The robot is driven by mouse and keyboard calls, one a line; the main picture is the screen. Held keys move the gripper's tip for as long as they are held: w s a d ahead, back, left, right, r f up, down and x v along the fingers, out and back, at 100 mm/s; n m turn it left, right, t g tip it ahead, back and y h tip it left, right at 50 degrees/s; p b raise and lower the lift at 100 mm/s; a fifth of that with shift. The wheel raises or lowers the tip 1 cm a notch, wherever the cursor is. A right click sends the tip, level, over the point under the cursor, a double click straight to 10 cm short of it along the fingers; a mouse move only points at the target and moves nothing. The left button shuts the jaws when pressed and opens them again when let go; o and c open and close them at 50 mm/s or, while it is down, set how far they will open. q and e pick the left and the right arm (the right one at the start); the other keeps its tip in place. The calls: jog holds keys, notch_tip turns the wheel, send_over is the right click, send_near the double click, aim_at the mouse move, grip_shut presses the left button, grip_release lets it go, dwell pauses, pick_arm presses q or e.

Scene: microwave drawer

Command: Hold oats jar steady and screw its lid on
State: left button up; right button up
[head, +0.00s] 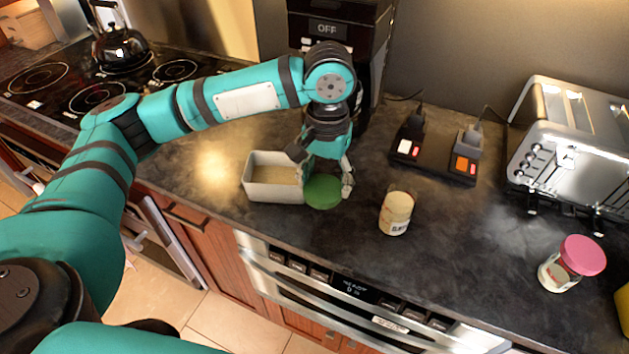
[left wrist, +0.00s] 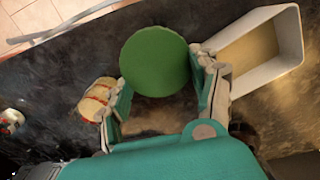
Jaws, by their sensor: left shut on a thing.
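The green round lid (head: 323,191) is between the fingers of my left gripper (head: 325,172), which is shut on it. The lid fills the space between the fingertips in the left wrist view (left wrist: 155,60). I cannot tell its exact height above the counter. A glass jar with pale contents and a printed label (head: 397,214) stands upright on the counter, right of the gripper and apart from it. It has no lid on it. The jar also shows in the left wrist view (left wrist: 97,100), left of the lid. My right gripper is not in view.
A white rectangular container with tan contents (head: 250,188) stands left of the lid. A jar with a tilted pink lid (head: 583,255) is at right. Black devices (head: 440,158), a toaster (head: 575,130) and a coffee machine (head: 350,50) stand behind. The counter's front edge is close.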

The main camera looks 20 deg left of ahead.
pick_arm(q)
jog(key=w+d+r, duration=0.3)
jog(key=d, duration=0.4)
jog(key=w+d+r, duration=0.3)
jog(key=d+r, duration=0.1)
jog(key=d, duration=0.2)
jog(key=shift+d, duration=0.35)
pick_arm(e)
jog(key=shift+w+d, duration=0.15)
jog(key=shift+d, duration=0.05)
pick_arm(q)
jog(key=shift+w, duration=0.1)
jog(key=shift+f, duration=1.9)
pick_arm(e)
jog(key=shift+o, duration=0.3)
